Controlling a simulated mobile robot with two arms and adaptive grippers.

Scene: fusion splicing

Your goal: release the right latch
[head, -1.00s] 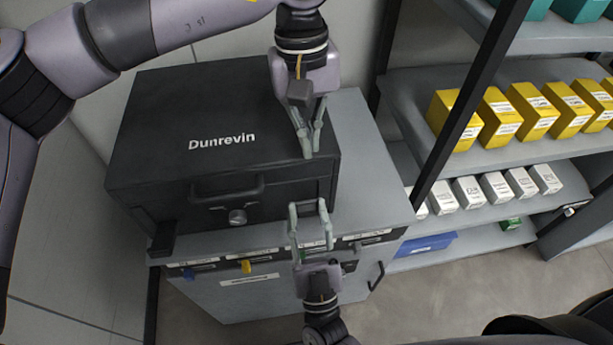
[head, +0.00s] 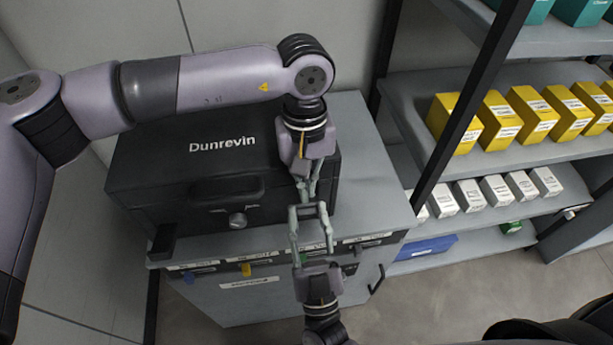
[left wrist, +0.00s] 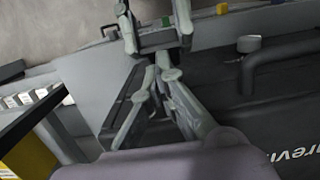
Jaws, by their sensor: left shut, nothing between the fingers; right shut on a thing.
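The black Dunrevin case (head: 150,165) sits on a grey cabinet, its front facing me. The right latch area, at the case's front right, is mostly covered by my grippers in the head view. A dark slab (left wrist: 122,103), perhaps part of that latch, shows beside my left fingers in the left wrist view. My left gripper (head: 306,190) is shut and empty, pointing down at the case's front right edge. My right gripper (head: 309,208) comes up from below, its fingertips just under my left ones. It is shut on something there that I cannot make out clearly.
The case's handle (head: 226,189) and round knob (head: 237,220) are left of my grippers. A dark left latch (head: 163,241) juts out at the front left corner. The grey cabinet top (head: 372,185) is clear right of the case. Shelves with yellow boxes (head: 500,118) stand further right.

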